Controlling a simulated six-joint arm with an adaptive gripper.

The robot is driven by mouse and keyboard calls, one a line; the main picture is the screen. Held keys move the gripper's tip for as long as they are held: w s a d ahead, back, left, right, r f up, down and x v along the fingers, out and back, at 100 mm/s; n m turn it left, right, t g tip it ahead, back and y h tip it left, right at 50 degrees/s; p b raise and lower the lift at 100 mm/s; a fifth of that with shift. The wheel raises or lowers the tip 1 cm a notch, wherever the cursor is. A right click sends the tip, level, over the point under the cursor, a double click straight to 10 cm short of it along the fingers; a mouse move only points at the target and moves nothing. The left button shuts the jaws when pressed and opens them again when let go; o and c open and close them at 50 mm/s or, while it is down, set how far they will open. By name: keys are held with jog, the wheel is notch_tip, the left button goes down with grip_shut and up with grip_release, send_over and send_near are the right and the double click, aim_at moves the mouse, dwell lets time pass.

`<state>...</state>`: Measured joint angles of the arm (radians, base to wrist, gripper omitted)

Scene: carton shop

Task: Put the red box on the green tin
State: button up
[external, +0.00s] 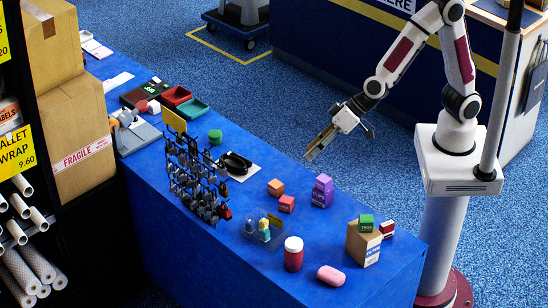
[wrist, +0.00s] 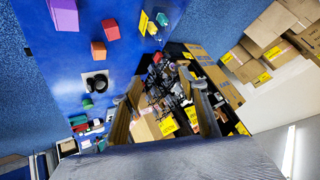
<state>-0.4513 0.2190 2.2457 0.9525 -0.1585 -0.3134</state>
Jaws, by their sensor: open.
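The red box (external: 286,203) is a small cube on the blue counter, beside an orange box (external: 275,187). In the wrist view the red box (wrist: 110,29) lies near the top, with the orange box (wrist: 98,51) just below it. The green tin (external: 215,137) is a small cylinder standing farther back on the counter, behind the black tape dispenser; it also shows in the wrist view (wrist: 88,103). My gripper (external: 318,147) is open and empty, raised beyond the counter's right edge, apart from both. Its two fingers are spread in the wrist view (wrist: 162,110).
A purple box (external: 322,192), a black dispenser (external: 236,163) and a padlock rack (external: 196,180) stand near.

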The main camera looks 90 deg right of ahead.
jog(key=s+d+r+n+g+y, duration=0.1)
jog(key=s+d+r+n, duration=0.1)
jog(key=s+d+r, duration=0.7)
jog(key=s+d+r+g+h, duration=0.1)
jog(key=s+d, duration=0.5)
jog(key=s, duration=0.3)
jog(key=s+d+r+g+h, duration=0.1)
jog(key=s+d+h, duration=0.1)
jog(key=s+d, duration=0.4)
jog(key=s, duration=0.4)
jog(key=shift+s+n, duration=0.2)
jog(key=shift+n, duration=0.1)
jog(key=shift+a, duration=0.1)
jog(key=shift+c, duration=0.7)
